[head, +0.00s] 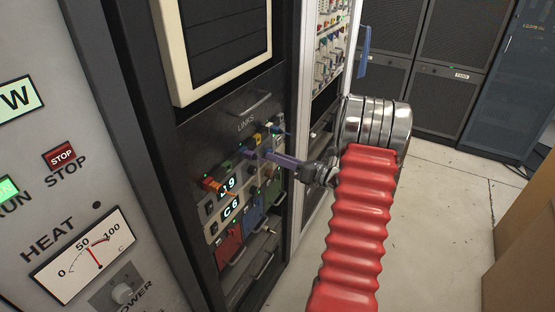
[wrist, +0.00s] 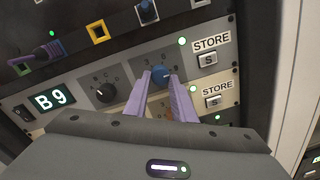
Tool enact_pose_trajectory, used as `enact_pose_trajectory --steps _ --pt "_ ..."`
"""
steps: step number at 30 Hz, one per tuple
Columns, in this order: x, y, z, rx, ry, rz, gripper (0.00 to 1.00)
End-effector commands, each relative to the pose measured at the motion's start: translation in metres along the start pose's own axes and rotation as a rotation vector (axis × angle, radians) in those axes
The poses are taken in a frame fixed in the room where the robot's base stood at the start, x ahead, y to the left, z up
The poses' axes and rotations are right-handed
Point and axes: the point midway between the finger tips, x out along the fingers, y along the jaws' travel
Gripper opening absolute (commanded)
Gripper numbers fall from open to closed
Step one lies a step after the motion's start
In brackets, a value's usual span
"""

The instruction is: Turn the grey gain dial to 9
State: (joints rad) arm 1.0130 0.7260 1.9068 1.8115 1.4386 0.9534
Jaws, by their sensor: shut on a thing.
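My gripper (wrist: 159,84) is shut on a blue-topped dial (wrist: 157,75) on the grey strip, with one purple finger on each side of it. The fingers hide much of the dial's scale, so its pointer cannot be read. No knob that is itself grey is clear. The strip's display (wrist: 53,99) reads B 9, and it also shows in the head view (head: 228,185). A black dial (wrist: 105,92) with letters around it sits between the display and the gripped dial. In the head view my gripper (head: 248,152) reaches left to the LINKS rack.
A STORE button (wrist: 208,60) sits right of the gripped dial. A cream strip below has its own STORE button (wrist: 215,101) and a display (head: 231,208) reading C 6. Coloured sockets and plugs (wrist: 97,33) run above.

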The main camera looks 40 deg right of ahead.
Motion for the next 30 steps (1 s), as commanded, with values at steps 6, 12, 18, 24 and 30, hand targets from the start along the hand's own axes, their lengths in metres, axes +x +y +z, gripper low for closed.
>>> enact_pose_trajectory --steps 6,12,18,24,30 --pt "-0.0005 -0.0011 -0.0053 0.011 0.009 -0.004 0.01" --pt "-0.0004 -0.0010 -0.0050 0.010 0.008 -0.004 0.26" --pt "-0.0002 -0.0005 -0.0027 0.007 0.004 -0.002 0.40" --pt "-0.0001 -0.0003 -0.0014 0.005 0.003 -0.001 0.42" --pt "-0.0050 -0.0006 -0.0007 0.004 0.001 -0.002 0.42"
